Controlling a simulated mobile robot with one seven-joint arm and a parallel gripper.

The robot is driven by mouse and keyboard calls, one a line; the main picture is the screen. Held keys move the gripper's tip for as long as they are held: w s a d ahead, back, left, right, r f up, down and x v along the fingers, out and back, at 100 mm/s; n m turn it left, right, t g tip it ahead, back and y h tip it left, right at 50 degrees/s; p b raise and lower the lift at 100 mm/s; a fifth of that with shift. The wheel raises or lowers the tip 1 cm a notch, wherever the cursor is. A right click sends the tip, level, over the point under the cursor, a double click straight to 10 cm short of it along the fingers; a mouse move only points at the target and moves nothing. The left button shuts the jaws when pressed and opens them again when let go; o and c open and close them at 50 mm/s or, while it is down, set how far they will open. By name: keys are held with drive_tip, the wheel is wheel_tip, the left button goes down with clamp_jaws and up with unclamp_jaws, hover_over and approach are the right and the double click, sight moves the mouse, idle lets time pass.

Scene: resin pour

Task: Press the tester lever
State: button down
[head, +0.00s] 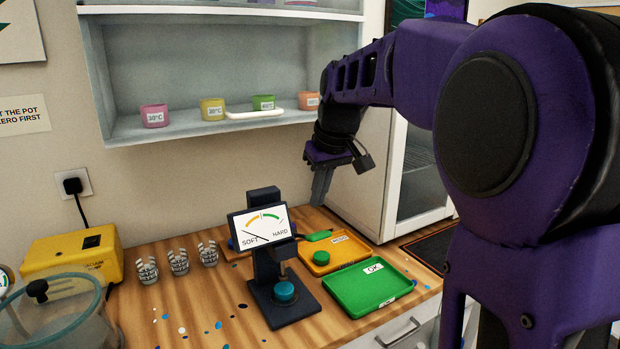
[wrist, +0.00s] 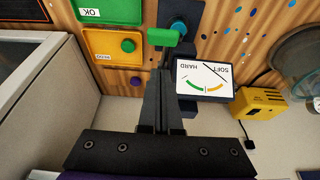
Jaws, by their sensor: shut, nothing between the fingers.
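The tester (head: 262,262) is a dark stand with a white SOFT–HARD dial (head: 261,228) on the bench. Its lever has a green handle (head: 318,236) that sticks out to the right, above the orange tray's back corner. A teal puck (head: 284,291) sits on the tester's base, under the head. My gripper (head: 318,198) is shut and empty, pointing down above and behind the lever handle. In the wrist view the handle (wrist: 165,37) shows just beyond my fingertips (wrist: 165,72), with no clear contact. The dial (wrist: 204,80) also shows there.
An orange tray (head: 346,240) holding a green puck (head: 321,258) and a green OK tray (head: 345,303) lie right of the tester. Several small cups (head: 179,262) and a yellow pump (head: 72,262) are at left. A white cabinet (head: 376,185) stands close behind my gripper.

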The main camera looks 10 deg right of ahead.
sight(318, 232)
drive_tip(key=f, duration=0.2)
drive_tip(key=s+f, duration=0.1)
drive_tip(key=f, duration=0.2)
drive_tip(key=shift+s+d+b, duration=0.1)
drive_tip(key=shift+d+b, duration=0.1)
drive_tip(key=shift+b, duration=0.15)
drive_tip(key=shift+f, duration=0.15)
